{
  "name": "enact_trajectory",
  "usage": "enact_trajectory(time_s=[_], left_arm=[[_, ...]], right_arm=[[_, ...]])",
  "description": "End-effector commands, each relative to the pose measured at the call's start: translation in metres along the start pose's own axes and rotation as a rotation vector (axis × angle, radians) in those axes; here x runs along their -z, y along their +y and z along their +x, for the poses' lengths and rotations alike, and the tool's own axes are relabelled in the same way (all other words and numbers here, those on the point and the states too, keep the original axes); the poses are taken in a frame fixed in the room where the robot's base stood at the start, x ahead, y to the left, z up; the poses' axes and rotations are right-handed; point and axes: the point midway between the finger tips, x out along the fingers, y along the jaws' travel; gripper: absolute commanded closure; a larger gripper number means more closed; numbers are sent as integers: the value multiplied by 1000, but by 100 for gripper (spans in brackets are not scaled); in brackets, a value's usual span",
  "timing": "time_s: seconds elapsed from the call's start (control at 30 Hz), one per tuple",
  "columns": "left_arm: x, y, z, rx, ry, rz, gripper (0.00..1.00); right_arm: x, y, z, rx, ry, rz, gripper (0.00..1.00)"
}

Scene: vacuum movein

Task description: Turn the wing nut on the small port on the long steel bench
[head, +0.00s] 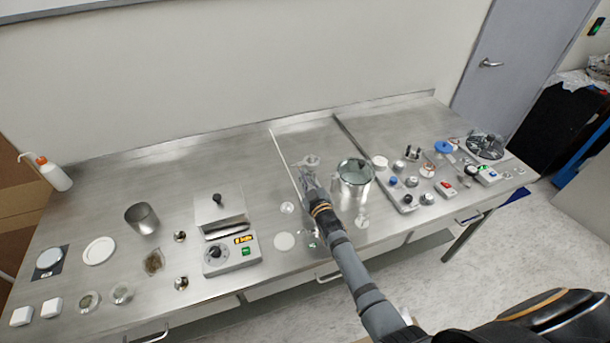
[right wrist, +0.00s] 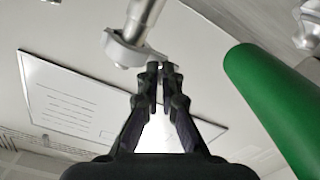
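My right gripper (head: 309,178) reaches over the middle of the long steel bench (head: 170,190), left of a shiny metal pot. In the right wrist view its fingertips (right wrist: 161,68) are close together with a narrow gap, at the right end of a pale metal clamp (right wrist: 124,50) around a steel tube (right wrist: 142,18). This looks like the small port. The wing nut is not clearly visible; the fingertips cover that end of the clamp. I cannot tell whether they hold it. My left gripper is not in view.
The metal pot (head: 356,172) stands just right of my right gripper. A green cylinder (right wrist: 275,105) is close on the right in the wrist view. A grey control box (head: 232,256) stands to the left. Several small fittings crowd the bench's right end.

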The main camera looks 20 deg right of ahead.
Motion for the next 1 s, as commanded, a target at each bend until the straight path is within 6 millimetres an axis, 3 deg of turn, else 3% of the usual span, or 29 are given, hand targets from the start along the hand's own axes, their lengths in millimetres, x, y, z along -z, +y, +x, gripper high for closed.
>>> enact_trajectory(time_s=[0.3,0.8,0.9,1.0], left_arm=[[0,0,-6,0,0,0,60],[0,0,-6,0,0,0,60],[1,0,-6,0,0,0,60],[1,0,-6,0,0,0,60]], right_arm=[[3,1,1,-2,5,98,100],[2,1,1,-2,5,113,100],[2,1,1,-2,5,113,85],[2,0,1,-2,4,113,82]])
